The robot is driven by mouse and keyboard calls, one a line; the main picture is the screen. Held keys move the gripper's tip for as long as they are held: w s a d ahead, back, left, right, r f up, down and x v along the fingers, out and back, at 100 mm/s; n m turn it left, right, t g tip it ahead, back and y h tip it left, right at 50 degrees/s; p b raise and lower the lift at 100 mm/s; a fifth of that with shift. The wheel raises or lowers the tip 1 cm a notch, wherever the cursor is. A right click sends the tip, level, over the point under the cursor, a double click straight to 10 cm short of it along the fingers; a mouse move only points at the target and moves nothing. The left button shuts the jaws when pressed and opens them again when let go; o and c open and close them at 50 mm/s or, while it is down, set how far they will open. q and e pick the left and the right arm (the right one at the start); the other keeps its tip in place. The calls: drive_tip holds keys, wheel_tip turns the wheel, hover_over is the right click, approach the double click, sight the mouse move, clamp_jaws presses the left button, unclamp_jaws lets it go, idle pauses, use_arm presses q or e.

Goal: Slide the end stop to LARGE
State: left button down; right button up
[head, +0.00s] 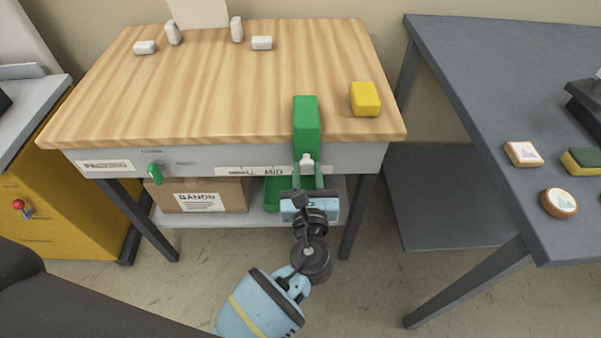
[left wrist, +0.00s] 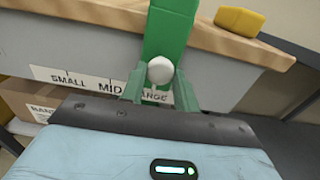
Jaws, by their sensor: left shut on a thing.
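The green end stop (head: 306,122) stands at the front edge of the wooden-topped bench, with a white knob (head: 307,159) on its front. It also shows in the left wrist view (left wrist: 170,30), with the knob (left wrist: 160,70) between the fingers. My left gripper (head: 308,172) is shut on the knob. The label strip (head: 255,171) on the bench front reads SMALL, MID, LARGE. In the left wrist view the end stop and fingers are over the LARGE word, hiding its first letter. My right gripper is not in view.
A yellow block (head: 364,99) sits on the bench top right of the end stop. Several small white pieces lie at the back. A green knob (head: 154,172) is on the bench front at left. A cardboard box (head: 205,195) is on the shelf below. A grey table (head: 460,90) stands at right.

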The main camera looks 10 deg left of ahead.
use_arm(q)
drive_tip(key=shift+d+f, duration=0.1)
drive_tip(key=shift+d, duration=0.15)
drive_tip(key=c, duration=1.1)
unclamp_jaws()
drive_tip(key=shift+d, duration=0.1)
drive_tip(key=shift+o, duration=0.2)
drive_tip(key=v, duration=0.7)
drive_tip(key=shift+s, duration=0.35)
